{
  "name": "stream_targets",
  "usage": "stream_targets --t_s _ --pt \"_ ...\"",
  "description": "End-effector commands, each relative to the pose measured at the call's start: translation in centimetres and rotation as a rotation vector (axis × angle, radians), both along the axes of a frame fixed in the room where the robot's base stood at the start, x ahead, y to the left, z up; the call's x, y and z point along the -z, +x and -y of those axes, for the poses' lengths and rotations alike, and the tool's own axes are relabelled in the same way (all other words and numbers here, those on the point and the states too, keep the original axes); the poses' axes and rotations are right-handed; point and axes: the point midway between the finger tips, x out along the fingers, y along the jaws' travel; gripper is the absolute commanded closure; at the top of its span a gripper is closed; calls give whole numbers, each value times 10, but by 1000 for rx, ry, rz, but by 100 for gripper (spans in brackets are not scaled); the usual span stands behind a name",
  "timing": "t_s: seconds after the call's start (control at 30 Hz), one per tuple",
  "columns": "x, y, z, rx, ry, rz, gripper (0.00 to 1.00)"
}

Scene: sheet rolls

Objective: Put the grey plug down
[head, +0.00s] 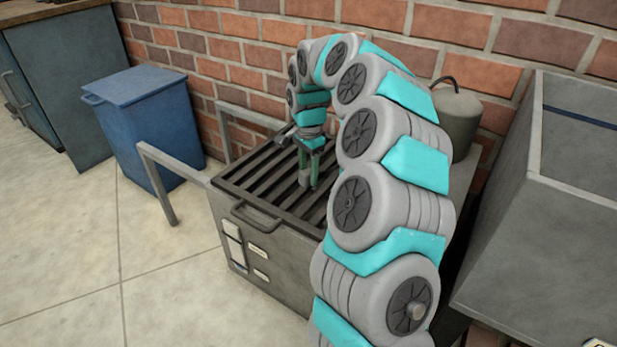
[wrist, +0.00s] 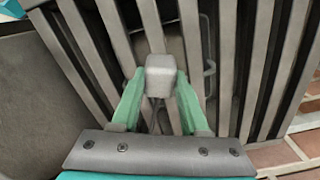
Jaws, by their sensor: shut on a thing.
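The grey plug (wrist: 161,74) is a small light-grey block with rounded edges. In the wrist view it sits between the green fingertips of my gripper (wrist: 159,95), which is shut on it. In the head view my gripper (head: 311,170) points down over the slatted top of a grey metal box (head: 262,248), with the plug (head: 304,178) low between its fingers. The dark slats (wrist: 77,50) lie beneath the plug. I cannot tell whether the plug touches them.
A blue lidded bin (head: 150,125) stands at the left, beside a metal rail (head: 158,185). A grey canister (head: 455,115) stands behind my arm. A large grey open-topped container (head: 560,200) is at the right. A brick wall (head: 240,50) runs behind. Floor is clear at the front left.

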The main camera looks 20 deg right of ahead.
Motion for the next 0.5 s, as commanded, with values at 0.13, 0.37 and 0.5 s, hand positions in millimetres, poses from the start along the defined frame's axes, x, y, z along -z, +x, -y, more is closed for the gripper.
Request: stream_targets --t_s 0.13,0.37,0.5 --pt "0 0 0 0 0 0 100" --pt "-4 0 0 1 -1 1 100" --pt "-14 1 1 2 -2 1 100"
